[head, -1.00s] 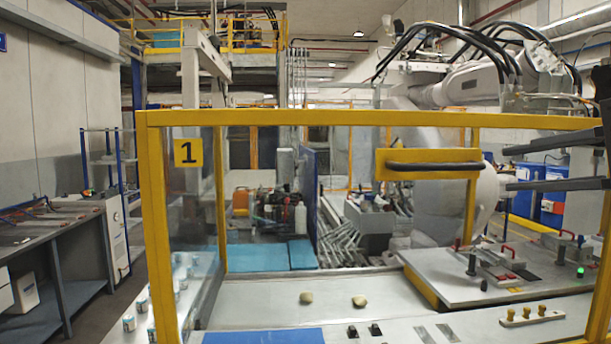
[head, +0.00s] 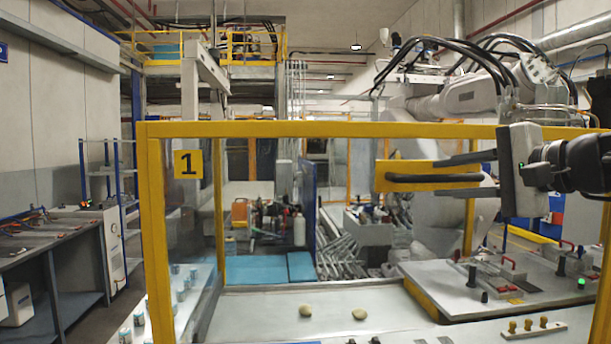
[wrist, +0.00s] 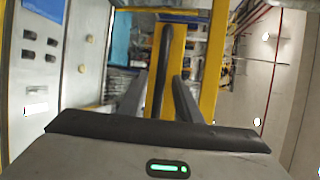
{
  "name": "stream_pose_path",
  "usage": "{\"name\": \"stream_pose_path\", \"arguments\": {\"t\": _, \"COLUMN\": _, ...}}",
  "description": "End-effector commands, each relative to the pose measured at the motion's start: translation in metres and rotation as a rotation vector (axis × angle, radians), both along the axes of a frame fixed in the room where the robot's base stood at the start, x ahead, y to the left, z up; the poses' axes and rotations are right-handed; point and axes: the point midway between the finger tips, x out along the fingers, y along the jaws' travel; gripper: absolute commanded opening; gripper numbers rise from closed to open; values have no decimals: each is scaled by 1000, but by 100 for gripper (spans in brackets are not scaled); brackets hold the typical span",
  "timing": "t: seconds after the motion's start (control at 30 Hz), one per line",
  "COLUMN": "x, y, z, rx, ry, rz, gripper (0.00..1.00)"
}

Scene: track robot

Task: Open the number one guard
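The number one guard is a clear panel in a yellow frame (head: 330,130), with a "1" plate (head: 187,163) at its upper left. It stands upright and shut in front of the machine. A dark bar handle (head: 405,179) sits on its yellow plate (head: 383,167). The handle also shows in the wrist view (wrist: 163,55), running away between my fingers. My gripper (head: 428,175) reaches in from the right, with one finger above and one below the handle. In the wrist view my gripper (wrist: 160,92) is open, with gaps between both fingers and the handle.
Behind the guard are a worktable (head: 270,300) with two pale stones and a grey control panel (head: 450,290) with red-handled clamps. A dark workbench (head: 50,240) stands at the left. A large robot arm (head: 450,97) is behind the guard.

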Motion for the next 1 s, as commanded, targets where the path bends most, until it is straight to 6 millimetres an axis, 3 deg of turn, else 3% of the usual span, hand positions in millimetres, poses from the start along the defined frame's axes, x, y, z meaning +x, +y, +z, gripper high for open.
{"name": "stream_pose_path", "arguments": {"t": 0.2, "x": 15, "y": 7, "z": -3, "rx": -1, "ry": 0, "rz": 1, "gripper": 31}}
{"name": "stream_pose_path", "arguments": {"t": 0.47, "x": 16, "y": 8, "z": -3, "rx": -1, "ry": 0, "rz": 0, "gripper": 31}}
{"name": "stream_pose_path", "arguments": {"t": 0.67, "x": 16, "y": 8, "z": -3, "rx": -1, "ry": 0, "rz": 0, "gripper": 1}}
{"name": "stream_pose_path", "arguments": {"t": 1.0, "x": 16, "y": 6, "z": -7, "rx": 0, "ry": 1, "rz": 0, "gripper": 0}}
